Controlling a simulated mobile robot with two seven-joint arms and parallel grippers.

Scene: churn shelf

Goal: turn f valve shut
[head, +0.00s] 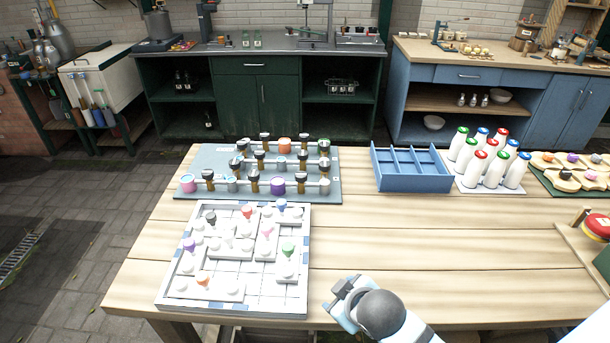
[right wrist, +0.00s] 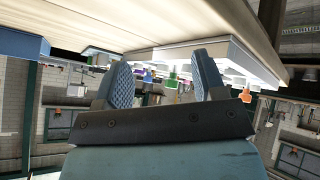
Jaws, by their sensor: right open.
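The valve board (head: 212,163) is a grey-blue panel lying on the table at left of centre, with several black-capped valves, pale pipes and coloured fittings in rows. I cannot read any letter that marks the f valve. My right gripper (head: 343,292) is at the table's front edge, right of the white tray and well short of the board. In the right wrist view its two ridged fingers (right wrist: 162,75) are apart with nothing between them. The valve board is not clear in that view. My left gripper is not in view.
A white tray (head: 163,290) with white blocks and coloured pegs lies in front of the board. A blue divided crate (head: 410,183), several white bottles (head: 493,165) and a board with wooden pieces (head: 565,177) stand to the right. The table's (head: 400,245) middle is clear.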

